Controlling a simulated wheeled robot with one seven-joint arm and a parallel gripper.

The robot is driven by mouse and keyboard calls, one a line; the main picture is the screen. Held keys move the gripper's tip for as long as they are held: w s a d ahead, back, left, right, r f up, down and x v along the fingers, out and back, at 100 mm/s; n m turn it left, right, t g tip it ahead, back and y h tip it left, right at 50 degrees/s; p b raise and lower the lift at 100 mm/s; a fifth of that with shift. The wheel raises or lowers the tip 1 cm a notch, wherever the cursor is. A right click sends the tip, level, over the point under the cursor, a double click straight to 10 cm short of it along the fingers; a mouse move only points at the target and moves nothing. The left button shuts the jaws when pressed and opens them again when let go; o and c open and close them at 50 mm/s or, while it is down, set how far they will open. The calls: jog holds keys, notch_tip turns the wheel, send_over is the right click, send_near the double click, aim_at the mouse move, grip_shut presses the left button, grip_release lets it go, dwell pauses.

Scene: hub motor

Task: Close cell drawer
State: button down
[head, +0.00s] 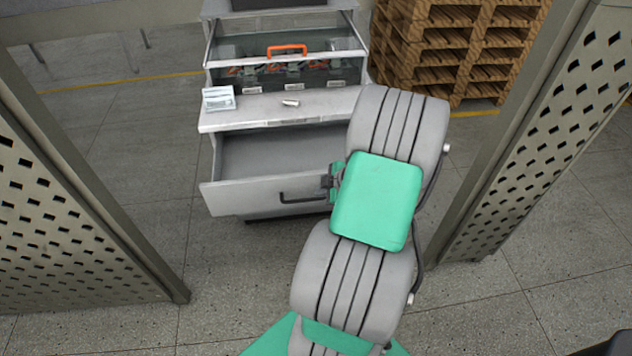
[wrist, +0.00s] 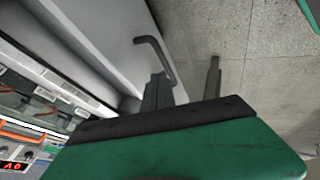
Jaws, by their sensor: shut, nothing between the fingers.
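The grey cell drawer (head: 240,194) at the bottom of the workstation is pulled open, and its inside looks empty. Its dark bar handle (head: 300,198) is on the front panel, partly hidden by my arm at the right end. My gripper (head: 329,182) is shut and empty, close to the right part of the drawer front. In the wrist view the drawer handle (wrist: 152,52) shows just beyond my fingers against the grey drawer front (wrist: 115,32). I cannot tell whether the fingers touch the drawer.
Perforated panels stand left (head: 55,215) and right (head: 540,125). Wooden pallets (head: 455,50) are stacked at the back right. Floor before the drawer is clear.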

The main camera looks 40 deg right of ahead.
aim_at(308, 185)
jog(key=w, duration=0.1)
jog(key=w+d+f, duration=0.1)
jog(key=w, duration=0.1)
jog(key=shift+w+d+f+p, duration=0.2)
jog(key=shift+w+f+p, duration=0.1)
jog(key=shift+w+f, duration=0.1)
jog(key=shift+w+d, duration=0.35)
jog(key=shift+w, duration=0.1)
jog(key=shift+w, duration=0.1)
